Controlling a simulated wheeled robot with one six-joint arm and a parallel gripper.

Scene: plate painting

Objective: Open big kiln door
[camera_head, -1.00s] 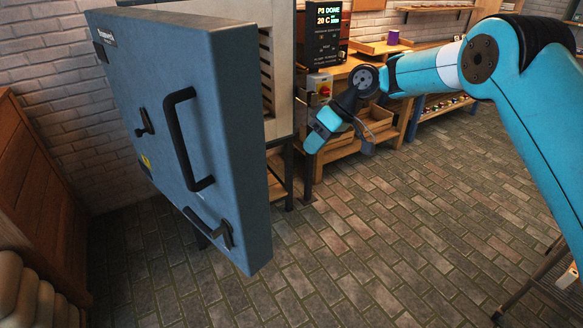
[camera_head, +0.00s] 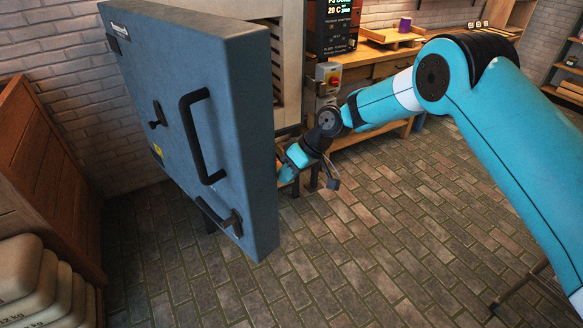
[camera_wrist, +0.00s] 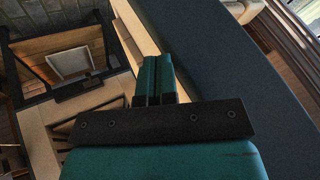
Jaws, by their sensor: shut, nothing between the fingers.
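The big kiln door (camera_head: 225,130) is a thick blue-grey slab with black handles, swung wide open and turned towards the left. It also fills the right of the wrist view (camera_wrist: 235,75) as a dark slab. The kiln body (camera_head: 292,60) stands behind it, its pale lining with slots in view. My gripper (camera_head: 284,178) is beside the door's right edge, partly hidden behind it in the head view. In the wrist view, my gripper (camera_wrist: 155,78) has its two fingers together and empty, close to the door's inner side. I cannot tell whether it touches the door.
A control box (camera_head: 338,28) and a switch box (camera_head: 328,76) are at the kiln's right side. A wooden bench (camera_head: 385,62) stands behind my arm. Stacked sacks (camera_head: 40,285) and a wooden crate (camera_head: 35,160) are at the left. The brick floor (camera_head: 350,250) in front is clear.

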